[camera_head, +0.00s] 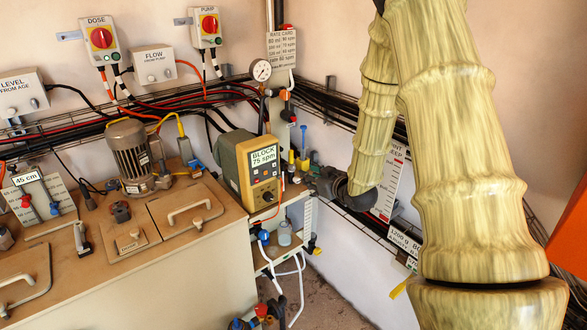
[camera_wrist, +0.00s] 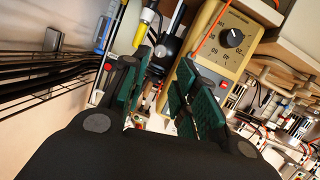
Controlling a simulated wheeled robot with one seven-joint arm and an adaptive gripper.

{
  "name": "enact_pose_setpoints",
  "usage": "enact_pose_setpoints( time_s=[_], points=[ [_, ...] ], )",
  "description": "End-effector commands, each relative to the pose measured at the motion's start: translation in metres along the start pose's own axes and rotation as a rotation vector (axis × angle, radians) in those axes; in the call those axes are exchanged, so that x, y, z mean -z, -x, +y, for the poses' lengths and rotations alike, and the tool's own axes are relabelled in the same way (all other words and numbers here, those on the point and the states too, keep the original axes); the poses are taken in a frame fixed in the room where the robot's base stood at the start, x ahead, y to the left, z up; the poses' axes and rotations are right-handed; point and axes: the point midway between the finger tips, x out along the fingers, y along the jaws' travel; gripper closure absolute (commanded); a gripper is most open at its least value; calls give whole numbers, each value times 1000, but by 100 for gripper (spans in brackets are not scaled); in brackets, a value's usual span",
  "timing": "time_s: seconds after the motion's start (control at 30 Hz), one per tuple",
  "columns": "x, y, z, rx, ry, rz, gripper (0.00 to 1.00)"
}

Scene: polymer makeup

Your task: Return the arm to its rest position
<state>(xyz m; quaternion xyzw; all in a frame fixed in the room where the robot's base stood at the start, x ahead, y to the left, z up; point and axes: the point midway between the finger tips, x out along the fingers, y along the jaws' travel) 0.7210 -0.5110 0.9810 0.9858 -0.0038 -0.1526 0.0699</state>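My arm, with yellow-green ribbed covers, comes down the right side of the head view, with its dark wrist (camera_head: 345,188) pointing left toward the pump with the label "BLOCK 75 spm" (camera_head: 258,168). My gripper (camera_wrist: 158,95) shows in the wrist view with its two green-padded fingers apart and no object held between them. In the head view the fingers are small and hard to make out. The pump's face with its black dial (camera_wrist: 228,40) lies just beyond the right finger. A yellow-ended rod (camera_wrist: 146,22) and a dark fitting stand beyond the gap.
A beige tank top (camera_head: 130,235) with lids and handles and a grey motor (camera_head: 132,150) fill the left. A pressure gauge (camera_head: 261,70) and cable trays (camera_head: 50,135) run along the wall. An orange panel (camera_head: 570,235) stands at the right edge. Floor shows at lower middle.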

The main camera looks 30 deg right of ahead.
Motion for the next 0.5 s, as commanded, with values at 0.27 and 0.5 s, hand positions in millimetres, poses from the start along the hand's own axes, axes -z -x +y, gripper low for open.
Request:
enact_pose_setpoints(
  time_s=[0.27, 0.5],
  points=[
    [-5, -1, -4, 3, -2, -11, 71],
    [-76, 2, -59, 25, -34, -178, 71]
  ],
)
